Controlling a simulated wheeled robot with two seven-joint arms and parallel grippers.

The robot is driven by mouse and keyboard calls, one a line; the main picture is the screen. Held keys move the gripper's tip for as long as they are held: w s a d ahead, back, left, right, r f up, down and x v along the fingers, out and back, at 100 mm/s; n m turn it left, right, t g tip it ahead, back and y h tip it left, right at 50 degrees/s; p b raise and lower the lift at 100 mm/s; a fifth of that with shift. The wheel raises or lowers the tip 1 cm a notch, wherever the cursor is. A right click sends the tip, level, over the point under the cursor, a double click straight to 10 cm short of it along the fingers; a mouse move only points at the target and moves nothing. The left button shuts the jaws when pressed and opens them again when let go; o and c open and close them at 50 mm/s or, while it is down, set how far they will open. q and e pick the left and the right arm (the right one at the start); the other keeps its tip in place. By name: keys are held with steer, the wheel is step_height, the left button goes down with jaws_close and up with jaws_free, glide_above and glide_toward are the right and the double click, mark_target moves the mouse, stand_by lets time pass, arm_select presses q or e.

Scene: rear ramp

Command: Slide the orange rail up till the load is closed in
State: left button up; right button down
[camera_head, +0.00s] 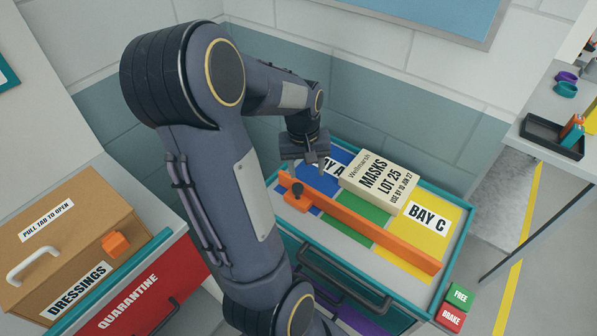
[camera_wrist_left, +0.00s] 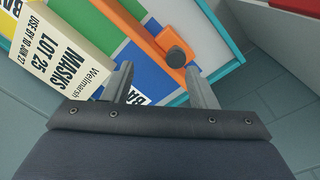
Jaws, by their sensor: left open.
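The orange rail (camera_head: 370,228) lies lengthwise across the tray top (camera_head: 453,240), with a dark knob (camera_head: 297,193) near its left end. The load, a cream masks box (camera_head: 378,181), sits behind the rail, with a strip of coloured surface between them. My left gripper (camera_head: 312,166) is open and empty above the blue zone, near the knob end. In the left wrist view the fingers (camera_wrist_left: 161,86) point toward the rail (camera_wrist_left: 135,25). The knob (camera_wrist_left: 178,57) shows beyond the tips, nearer the right finger. The box (camera_wrist_left: 58,52) lies left of the fingers. My right gripper is not seen.
Blue, green and yellow zones (camera_head: 433,198) mark the tray; the yellow reads BAY C. FREE and BRAKE blocks (camera_head: 451,318) stand at its front right corner. A DRESSINGS carton (camera_head: 75,245) sits on a red QUARANTINE unit (camera_head: 140,300) at left. A wall rises behind.

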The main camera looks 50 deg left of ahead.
mark_target(298, 186)
arm_select(q)
steer(key=a, duration=0.2)
steer(key=a+f, duration=0.1)
steer(key=shift+s+f+n+g, duration=0.1)
steer(key=shift+s+n+g, duration=0.2)
steer(key=shift+n+g, duration=0.1)
step_height(298, 186, down, 8)
steer(key=shift+r+p, duration=0.15)
steer(key=shift+p, duration=0.25)
steer(key=shift+c, duration=0.2)
